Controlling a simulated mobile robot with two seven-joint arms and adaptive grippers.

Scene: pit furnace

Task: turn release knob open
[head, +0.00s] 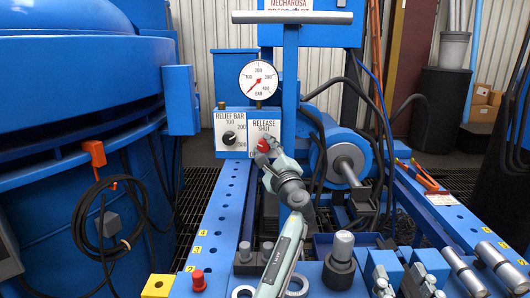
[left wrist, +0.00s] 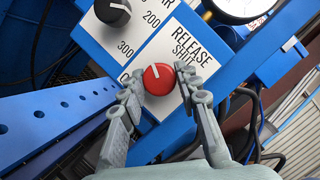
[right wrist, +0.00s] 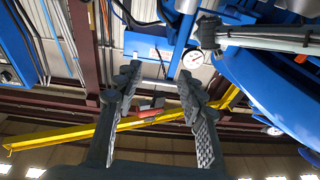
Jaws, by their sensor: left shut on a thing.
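The release knob (left wrist: 158,79) is red and round, with a white pointer line, on a white plate (left wrist: 186,46) lettered RELEASE SHUT. In the left wrist view its pointer is toward the top and slightly left. My left gripper (left wrist: 158,92) has one finger on each side of the knob and is shut on it. In the head view my left gripper (head: 264,151) covers the lower part of the plate, and the knob (head: 263,143) shows above the fingers. My right gripper (right wrist: 158,85) is open and empty, apart from the panel, with its fingers toward the ceiling.
A black relief knob (head: 229,138) is on the plate to the left. A pressure gauge (head: 258,80) stands above the panel. A blue motor-like cylinder (head: 340,150) with hoses is to the right. Metal tools and cylinders (head: 341,248) stand on the bench in front.

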